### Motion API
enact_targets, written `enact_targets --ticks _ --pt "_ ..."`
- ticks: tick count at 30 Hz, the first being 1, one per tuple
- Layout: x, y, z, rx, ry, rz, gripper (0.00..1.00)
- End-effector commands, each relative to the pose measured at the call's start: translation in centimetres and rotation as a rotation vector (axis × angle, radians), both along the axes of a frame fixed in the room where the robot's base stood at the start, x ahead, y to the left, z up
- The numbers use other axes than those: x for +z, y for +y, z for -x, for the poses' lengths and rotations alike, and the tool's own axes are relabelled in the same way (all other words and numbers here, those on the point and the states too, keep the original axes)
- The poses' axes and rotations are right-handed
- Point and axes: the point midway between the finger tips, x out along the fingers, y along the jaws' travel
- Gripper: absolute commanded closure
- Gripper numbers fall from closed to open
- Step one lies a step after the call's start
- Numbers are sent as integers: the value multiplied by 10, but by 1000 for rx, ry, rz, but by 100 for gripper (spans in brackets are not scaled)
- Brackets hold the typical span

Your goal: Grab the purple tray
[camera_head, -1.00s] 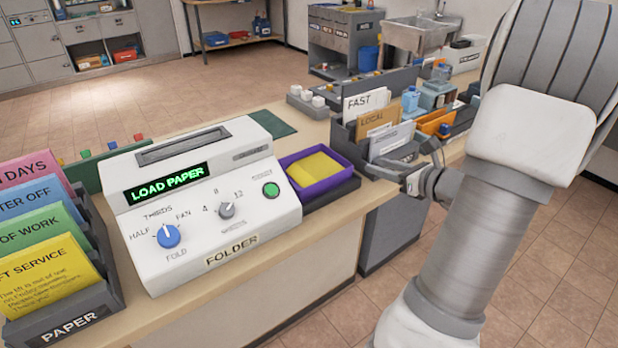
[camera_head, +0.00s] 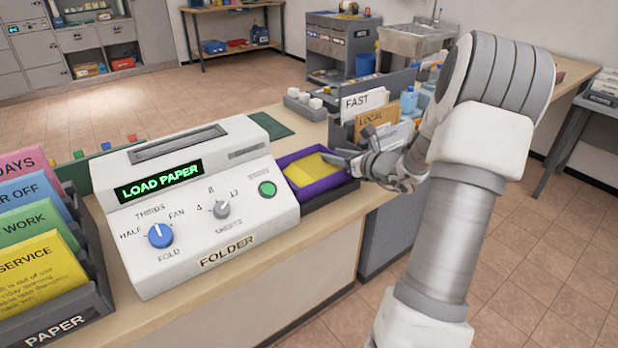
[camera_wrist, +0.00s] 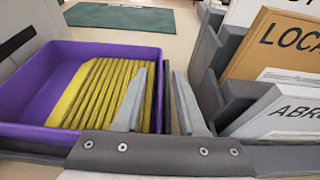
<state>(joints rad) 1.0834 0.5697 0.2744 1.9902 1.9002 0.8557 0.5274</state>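The purple tray (camera_head: 306,188) stands on the counter, just right of the white folder machine, in a dark holder. Yellow folded sheets (camera_head: 312,169) lie in it. In the wrist view the purple tray (camera_wrist: 40,135) fills the left side, with the yellow sheets (camera_wrist: 95,92) in a row inside. My gripper (camera_head: 340,157) is at the tray's right side; in the wrist view its two fingers (camera_wrist: 158,100) are apart. The left finger overlaps the tray's right part in the picture, and the right finger is beside the envelope rack. I see nothing held between them.
The folder machine (camera_head: 190,205) with a lit "LOAD PAPER" display is close on the tray's left. The envelope rack (camera_wrist: 213,75) with "LOCAL" and "ABROAD"-like cards is close on the right. A green mat (camera_wrist: 120,16) lies behind the tray.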

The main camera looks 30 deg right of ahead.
Motion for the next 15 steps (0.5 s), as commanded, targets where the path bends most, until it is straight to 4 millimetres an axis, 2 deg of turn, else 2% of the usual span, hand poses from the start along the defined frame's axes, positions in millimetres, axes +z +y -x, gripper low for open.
enact_targets --ticks 9,15 --pt "-1 0 -5 -1 0 1 62" --pt "-1 0 -5 -1 0 0 98"
